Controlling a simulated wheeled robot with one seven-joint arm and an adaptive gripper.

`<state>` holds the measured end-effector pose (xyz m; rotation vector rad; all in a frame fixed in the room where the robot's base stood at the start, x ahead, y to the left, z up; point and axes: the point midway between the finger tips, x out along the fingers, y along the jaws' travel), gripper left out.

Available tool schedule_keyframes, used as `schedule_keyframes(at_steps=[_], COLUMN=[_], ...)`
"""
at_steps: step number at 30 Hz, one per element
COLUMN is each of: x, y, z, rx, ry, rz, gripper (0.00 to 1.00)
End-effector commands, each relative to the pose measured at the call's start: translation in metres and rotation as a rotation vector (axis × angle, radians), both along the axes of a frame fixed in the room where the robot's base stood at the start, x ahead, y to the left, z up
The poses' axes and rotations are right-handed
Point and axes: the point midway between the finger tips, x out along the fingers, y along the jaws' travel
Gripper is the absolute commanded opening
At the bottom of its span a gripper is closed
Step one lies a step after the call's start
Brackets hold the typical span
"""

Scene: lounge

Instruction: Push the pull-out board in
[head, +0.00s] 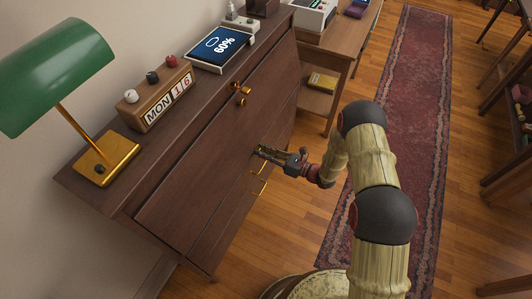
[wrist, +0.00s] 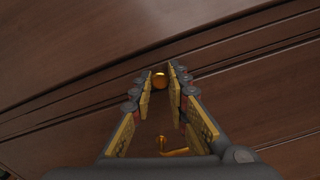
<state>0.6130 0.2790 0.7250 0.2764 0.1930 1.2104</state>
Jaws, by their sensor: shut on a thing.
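The dark wooden cabinet (head: 190,190) stands against the wall in the head view. My gripper (head: 264,152) is at its front, below a pair of brass knobs (head: 242,93). In the wrist view my gripper (wrist: 161,72) has its fingertips on either side of a small round brass knob (wrist: 160,81), shut on it. This knob sits by a narrow horizontal strip between seams of the front. I cannot tell for certain whether this strip is the pull-out board, or how far it stands out. The gripper hides the knob in the head view.
A brass bar handle (head: 259,184) is just below my gripper; a brass handle also shows in the wrist view (wrist: 173,150). Wooden floor and a red runner (head: 405,120) lie right.

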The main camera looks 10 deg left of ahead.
Motion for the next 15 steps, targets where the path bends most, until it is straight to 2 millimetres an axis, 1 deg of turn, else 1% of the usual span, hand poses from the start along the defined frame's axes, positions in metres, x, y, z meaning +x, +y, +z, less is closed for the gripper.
schedule_keyframes(at_steps=[2,3,12,15], x=[0.0024,0.0025,0.0013,0.0012], y=[0.0019,0.002,0.0013,0.0012], z=[0.0018,0.0019,0.0012,0.0011], rx=[-0.001,-0.001,0.0,0.0], ry=[-0.006,-0.006,-0.004,-0.004], rz=[0.001,0.001,0.002,0.002], gripper=[0.0,0.19,0.35,0.35])
